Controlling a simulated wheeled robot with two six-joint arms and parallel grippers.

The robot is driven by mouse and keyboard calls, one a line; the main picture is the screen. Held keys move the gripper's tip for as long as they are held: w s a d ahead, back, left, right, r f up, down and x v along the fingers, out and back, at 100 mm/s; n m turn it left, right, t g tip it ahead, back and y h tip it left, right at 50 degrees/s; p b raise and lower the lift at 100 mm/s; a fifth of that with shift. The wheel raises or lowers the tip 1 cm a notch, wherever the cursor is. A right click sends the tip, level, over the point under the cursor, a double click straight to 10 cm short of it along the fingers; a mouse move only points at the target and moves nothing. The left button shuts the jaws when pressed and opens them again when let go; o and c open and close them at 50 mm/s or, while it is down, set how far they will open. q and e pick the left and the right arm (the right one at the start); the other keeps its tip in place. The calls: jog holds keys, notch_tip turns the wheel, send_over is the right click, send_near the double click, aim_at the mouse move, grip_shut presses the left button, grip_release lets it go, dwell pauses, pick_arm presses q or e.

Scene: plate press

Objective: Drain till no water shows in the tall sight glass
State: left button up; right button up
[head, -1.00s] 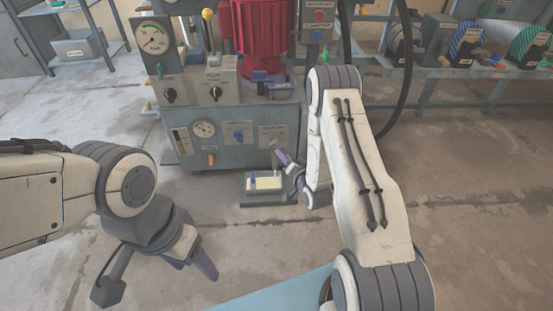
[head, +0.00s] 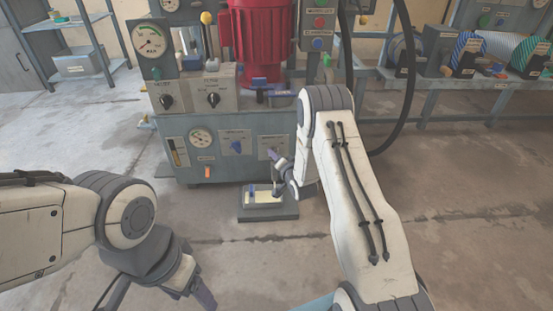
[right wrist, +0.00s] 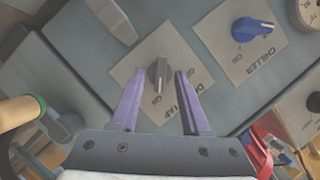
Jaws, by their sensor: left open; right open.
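A dark grey knob labelled as a tap (right wrist: 158,76) sits on a cream plate, partly hidden by my fingers. In the right wrist view my open right gripper (right wrist: 161,82) has its purple fingertips on either side of this knob, apparently without gripping it. In the head view the right gripper (head: 277,160) is in front of the tap's plate (head: 273,143). A narrow upright sight glass (head: 174,151) is on the panel's left; its water level is too small to read. My left gripper (head: 198,285) is open and empty, low on the left, away from the machine.
A blue chiller knob (right wrist: 251,29) is beside the tap; it also shows in the head view (head: 237,146). A grey tray (head: 268,214) with a pale top stands on the floor below the panel. Dial gauges, black knobs and a red cylinder (head: 262,40) are above.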

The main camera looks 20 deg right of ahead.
grip_shut()
jog(key=shift+r, duration=0.1)
